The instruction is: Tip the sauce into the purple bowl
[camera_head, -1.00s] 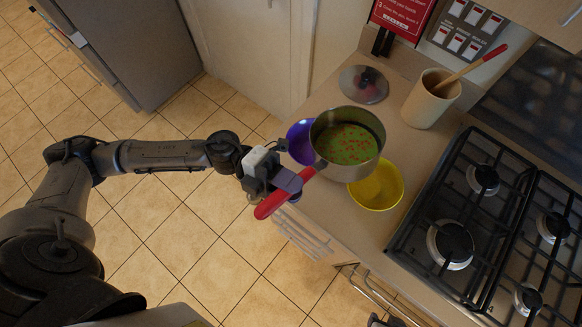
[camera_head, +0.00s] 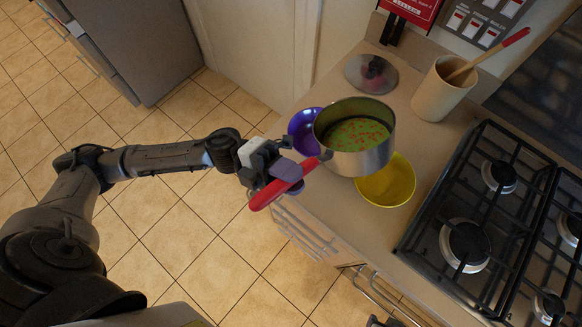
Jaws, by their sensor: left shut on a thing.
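My left gripper (camera_head: 283,172) is shut on the red handle (camera_head: 268,194) of a steel saucepan (camera_head: 372,158). The pan holds green sauce (camera_head: 357,131) with red bits. It is held above the counter and is tilted, with its opening leaning toward the purple bowl. The sauce is inside the pan; I see none pouring. The purple bowl (camera_head: 303,124) stands on the counter just left of the pan, partly hidden behind it. My right gripper is not clearly in view.
A yellow bowl (camera_head: 388,187) stands below the pan on the counter (camera_head: 410,88). A glass lid (camera_head: 371,74) lies behind, beside a beige crock (camera_head: 437,93) with a red-tipped wooden spoon. A gas hob (camera_head: 470,215) is at the right.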

